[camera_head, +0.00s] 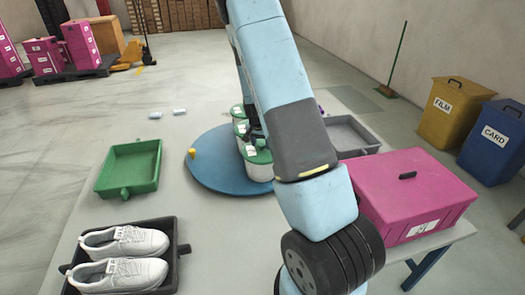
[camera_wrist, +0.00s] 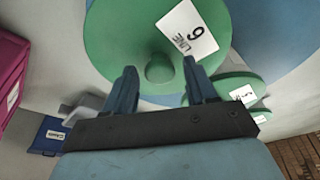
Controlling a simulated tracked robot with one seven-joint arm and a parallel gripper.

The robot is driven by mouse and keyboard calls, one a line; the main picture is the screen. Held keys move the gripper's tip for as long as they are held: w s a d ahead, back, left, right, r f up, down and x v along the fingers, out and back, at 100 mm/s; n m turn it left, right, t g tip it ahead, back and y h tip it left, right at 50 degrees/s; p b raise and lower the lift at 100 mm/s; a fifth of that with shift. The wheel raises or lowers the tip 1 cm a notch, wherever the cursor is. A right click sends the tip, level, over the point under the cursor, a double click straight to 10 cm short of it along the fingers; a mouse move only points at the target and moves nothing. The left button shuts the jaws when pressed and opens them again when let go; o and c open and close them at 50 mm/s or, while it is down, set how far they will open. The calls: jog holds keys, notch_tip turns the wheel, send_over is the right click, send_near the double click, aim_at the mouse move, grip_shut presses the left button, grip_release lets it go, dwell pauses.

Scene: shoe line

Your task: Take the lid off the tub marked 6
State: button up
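The green lid marked 6 (camera_wrist: 125,35) fills the top of the wrist view, with a round green knob (camera_wrist: 160,69) and a white label (camera_wrist: 187,30). My gripper (camera_wrist: 161,82) is open, its two blue fingers on either side of the knob with gaps showing; their height against it is hard to judge. In the head view several white tubs with green lids stand on a blue turntable (camera_head: 215,176); the nearest tub (camera_head: 258,170) is partly behind my arm. My arm hides most of the gripper there, and no number on the tubs is readable.
A green tray (camera_head: 128,168) and a black tray (camera_head: 175,228) with white shoes (camera_head: 125,242) lie left of the turntable. A grey tray (camera_head: 350,134) and a pink box (camera_head: 410,190) are on the right. A yellow knob (camera_head: 192,153) sits at the turntable's left edge.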

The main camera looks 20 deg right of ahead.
jog(key=c, duration=0.9)
jog(key=shift+c, duration=0.2)
